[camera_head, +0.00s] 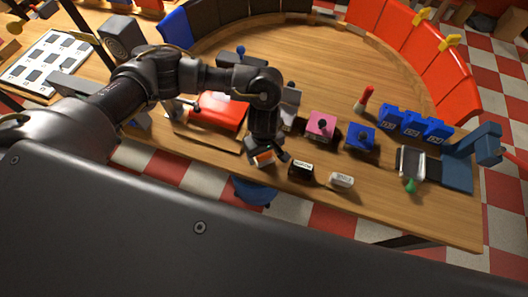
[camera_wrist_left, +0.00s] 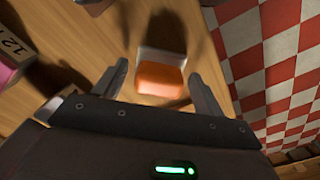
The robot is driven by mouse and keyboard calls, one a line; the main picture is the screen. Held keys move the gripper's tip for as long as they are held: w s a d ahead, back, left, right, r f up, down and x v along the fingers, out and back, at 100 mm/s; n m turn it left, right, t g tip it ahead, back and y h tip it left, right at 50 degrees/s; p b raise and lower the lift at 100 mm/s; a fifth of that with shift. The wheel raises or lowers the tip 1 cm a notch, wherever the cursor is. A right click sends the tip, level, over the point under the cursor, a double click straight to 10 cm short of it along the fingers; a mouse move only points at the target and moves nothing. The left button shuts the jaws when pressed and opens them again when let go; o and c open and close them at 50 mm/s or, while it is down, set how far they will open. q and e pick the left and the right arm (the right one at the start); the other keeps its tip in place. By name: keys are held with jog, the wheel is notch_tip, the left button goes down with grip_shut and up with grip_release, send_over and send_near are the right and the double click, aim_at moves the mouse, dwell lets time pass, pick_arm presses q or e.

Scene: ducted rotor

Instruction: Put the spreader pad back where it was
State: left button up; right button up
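A small orange-and-white block (camera_head: 263,157) sits near the front edge of the wooden table; it may be the spreader pad, but I cannot read a label on it. My left gripper (camera_head: 270,151) reaches down over it from above. In the left wrist view the block (camera_wrist_left: 160,79) lies between and just beyond the fingertips of the open left gripper (camera_wrist_left: 161,80), with a gap on both sides. A black labelled block (camera_head: 301,171) and a white labelled block (camera_head: 341,180) lie to its right. My right gripper is out of view.
A pink block (camera_head: 320,126) and a blue block (camera_head: 361,138) with knobs stand behind. A red piece (camera_head: 216,113) lies on a board to the left. Blue numbered bins (camera_head: 413,125) and a blue stand (camera_head: 470,147) are at right. The front table edge is close.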

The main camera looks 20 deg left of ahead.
pick_arm(q)
jog(key=shift+r, duration=0.2)
notch_tip(320, 180, up, 12)
jog(key=b, duration=0.2)
jog(key=shift+b, duration=0.3)
dwell(0.4)
